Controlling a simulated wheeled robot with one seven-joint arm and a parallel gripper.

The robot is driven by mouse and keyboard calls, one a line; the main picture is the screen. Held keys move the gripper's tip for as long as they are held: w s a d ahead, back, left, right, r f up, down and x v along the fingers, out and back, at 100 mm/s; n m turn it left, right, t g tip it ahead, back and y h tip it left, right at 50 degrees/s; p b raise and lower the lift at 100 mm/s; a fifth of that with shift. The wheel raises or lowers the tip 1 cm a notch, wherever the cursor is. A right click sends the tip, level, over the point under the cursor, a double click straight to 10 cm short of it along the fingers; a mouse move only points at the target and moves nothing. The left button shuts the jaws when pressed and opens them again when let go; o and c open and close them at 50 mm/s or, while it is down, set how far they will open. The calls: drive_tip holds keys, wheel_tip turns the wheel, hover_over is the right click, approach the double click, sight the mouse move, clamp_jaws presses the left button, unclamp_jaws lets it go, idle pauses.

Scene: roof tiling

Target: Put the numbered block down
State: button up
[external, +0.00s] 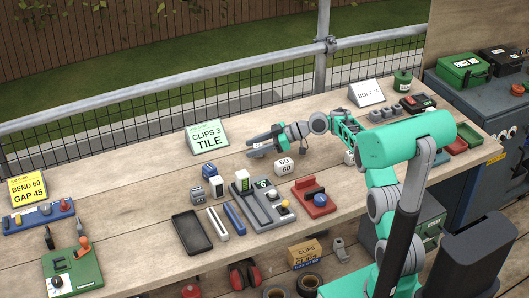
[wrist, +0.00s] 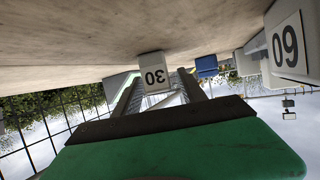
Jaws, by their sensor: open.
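My gripper (external: 259,146) reaches left, low over the wooden table (external: 150,170), with its jaws open. The wrist view is upside down, with the table at the top. There, a white block numbered 30 (wrist: 154,74) shows between or just beyond the fingertips of my gripper (wrist: 158,80). I cannot tell whether it touches a finger or the table. A second white block, numbered 60 (external: 284,167), stands on the table just in front of my gripper. It also shows at the right of the wrist view (wrist: 289,45).
A card reading "CLIPS 3 TILE" (external: 207,137) stands behind left of my gripper. A grey device (external: 262,208), a red device (external: 314,198), a dark blue block (external: 209,170) and a black tray (external: 191,232) lie in front. Bare table lies left of the blue block.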

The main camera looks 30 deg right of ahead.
drive_tip(key=v, duration=1)
drive_tip(key=shift+s+d+r, duration=0.15)
drive_tip(key=shift+d, duration=0.15)
idle(1.1)
drive_tip(key=o, duration=0.4)
